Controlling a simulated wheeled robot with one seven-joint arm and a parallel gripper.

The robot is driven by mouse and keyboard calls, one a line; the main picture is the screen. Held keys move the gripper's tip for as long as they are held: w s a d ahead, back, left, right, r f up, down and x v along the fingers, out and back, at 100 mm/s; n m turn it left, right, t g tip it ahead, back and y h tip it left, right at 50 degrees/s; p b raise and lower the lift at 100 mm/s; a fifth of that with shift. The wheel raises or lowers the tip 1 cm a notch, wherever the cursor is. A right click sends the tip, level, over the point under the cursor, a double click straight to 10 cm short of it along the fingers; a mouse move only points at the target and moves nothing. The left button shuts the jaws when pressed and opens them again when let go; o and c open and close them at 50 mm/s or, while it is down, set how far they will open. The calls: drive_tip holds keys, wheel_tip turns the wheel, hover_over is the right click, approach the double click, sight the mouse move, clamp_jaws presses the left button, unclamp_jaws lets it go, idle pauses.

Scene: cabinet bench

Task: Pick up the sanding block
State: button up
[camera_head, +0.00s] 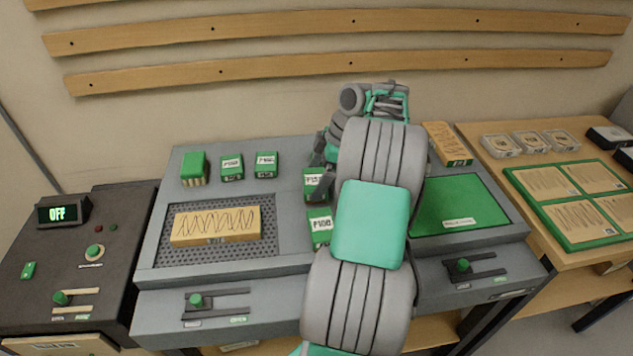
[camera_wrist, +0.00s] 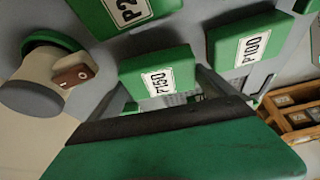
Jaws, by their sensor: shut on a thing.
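My gripper (camera_head: 322,168) is low over the middle of the grey bench, behind my forearm, which hides most of it. I cannot tell whether the block touches the bench. Behind it are green labelled boxes, P150 (camera_wrist: 158,77) and P100 (camera_wrist: 248,45).
Green boxes (camera_head: 232,167) stand at the back left. A wooden board (camera_head: 215,226) lies on a perforated plate (camera_head: 270,249). A green pad (camera_head: 458,200) is at right. An orange-brown box (camera_head: 447,144) stands behind it. A control box (camera_head: 60,255) reads OFF at left.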

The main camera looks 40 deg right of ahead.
drive_tip(key=s+a+r, duration=0.2)
drive_tip(key=s+r, duration=0.3)
drive_tip(key=s, duration=0.1)
drive_tip(key=s+a+r, duration=0.2)
drive_tip(key=s+r, duration=0.4)
drive_tip(key=s, duration=0.1)
drive_tip(key=shift+a+p, duration=0.3)
drive_tip(key=shift+a, duration=0.05)
drive_tip(key=shift+s+r, duration=0.1)
